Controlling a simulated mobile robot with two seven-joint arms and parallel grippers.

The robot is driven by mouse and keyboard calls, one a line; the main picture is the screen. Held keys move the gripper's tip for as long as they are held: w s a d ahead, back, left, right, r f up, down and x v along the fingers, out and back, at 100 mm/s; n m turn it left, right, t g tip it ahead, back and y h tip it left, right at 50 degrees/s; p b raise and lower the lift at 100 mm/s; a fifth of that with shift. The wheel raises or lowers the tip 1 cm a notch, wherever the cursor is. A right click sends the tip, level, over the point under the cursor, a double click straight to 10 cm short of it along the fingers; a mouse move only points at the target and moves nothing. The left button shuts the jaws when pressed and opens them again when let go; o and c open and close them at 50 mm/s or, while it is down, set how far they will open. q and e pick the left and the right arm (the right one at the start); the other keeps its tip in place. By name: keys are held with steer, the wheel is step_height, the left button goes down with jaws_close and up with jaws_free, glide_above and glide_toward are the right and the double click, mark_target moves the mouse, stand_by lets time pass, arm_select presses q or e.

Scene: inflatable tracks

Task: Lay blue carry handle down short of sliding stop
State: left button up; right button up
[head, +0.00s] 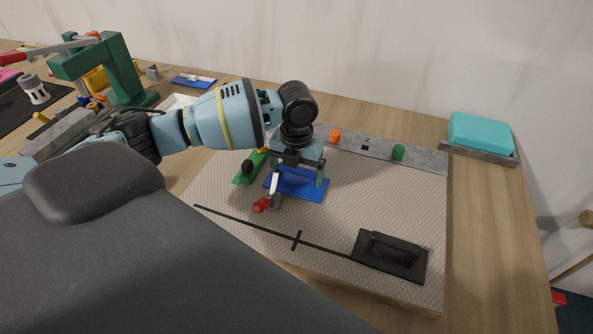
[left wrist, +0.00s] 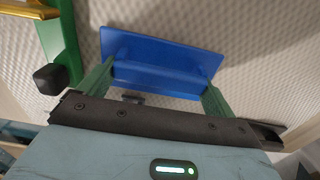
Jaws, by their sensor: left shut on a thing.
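The blue carry handle (head: 305,188) is a flat blue plate with a raised bar. It is over the patterned mat, and I cannot tell whether it touches it. My left gripper (head: 296,178) points down and is shut on it. In the left wrist view the green fingertips (left wrist: 160,85) are at the two ends of the bar on the blue plate (left wrist: 170,42). A green piece with a black knob (head: 248,168), perhaps the sliding stop, is just left of the plate. It also shows in the left wrist view (left wrist: 62,45). My right gripper is not in view.
The mat (head: 340,215) carries a black line with a cross mark (head: 297,240). A black handled plate (head: 390,256) lies at its front right. A red-tipped lever (head: 262,204) is near the blue plate. A grey strip (head: 425,158) with orange and green pegs runs behind.

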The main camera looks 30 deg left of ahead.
mark_target(297, 170)
arm_select(q)
steer(key=shift+f, duration=0.15)
steer(key=o, duration=0.7)
steer(key=shift+o, duration=0.2)
step_height(297, 170, up, 12)
steer(key=shift+r, duration=0.2)
